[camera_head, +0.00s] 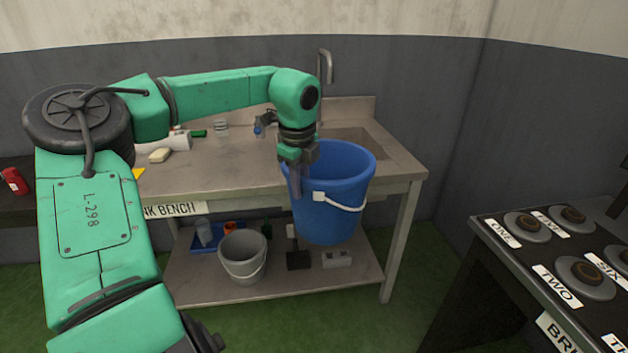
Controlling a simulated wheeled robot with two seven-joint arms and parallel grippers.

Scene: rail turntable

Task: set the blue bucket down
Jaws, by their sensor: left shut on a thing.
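The blue bucket (338,207) is held upright in the air in front of the sink bench (225,181), covering part of its front edge. A white grip hangs on its wire handle at the front. My left gripper (295,180) is shut on the bucket's left rim, fingers pointing down. The bucket's inside shows only in part, and its contents cannot be told. My right gripper is not in view.
A grey bucket (243,257), a blue tray (205,242) and small items stand on the bench's lower shelf (330,275). The sink and tap (325,65) are behind. A labelled panel (530,262) stands right. Green floor (405,255) is clear between.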

